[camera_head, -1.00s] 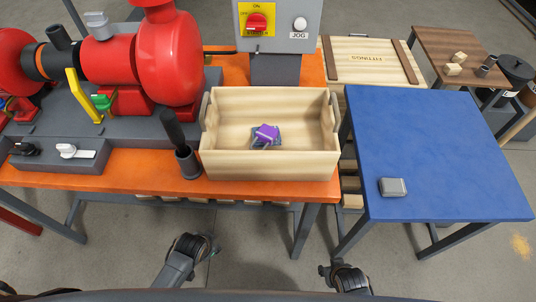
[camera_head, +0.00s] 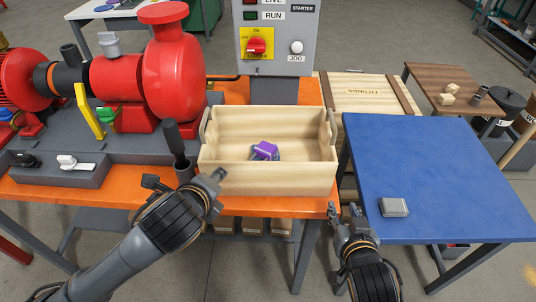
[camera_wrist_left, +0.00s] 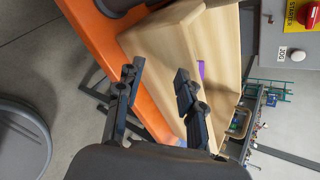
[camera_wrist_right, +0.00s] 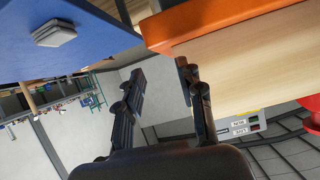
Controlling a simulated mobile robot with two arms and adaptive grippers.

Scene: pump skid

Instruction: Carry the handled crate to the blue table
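The handled crate (camera_head: 265,178) is pale wood and stands upright on the orange table, with a handle at its left and right ends. A purple object (camera_head: 264,150) lies inside it. The blue table (camera_head: 430,160) stands to the right, apart from the crate. My left gripper (camera_head: 186,180) is open and empty at the crate's front left corner; the left wrist view shows its spread fingers (camera_wrist_left: 157,82) before the crate wall (camera_wrist_left: 160,60). My right gripper (camera_head: 349,216) is open and empty, low in front of the crate's right end; its fingers (camera_wrist_right: 160,80) are apart in the right wrist view.
A small grey box (camera_head: 394,207) sits near the blue table's front left corner. The red pump (camera_head: 165,60) and starter box (camera_head: 275,35) are behind. Most of the blue top is clear.

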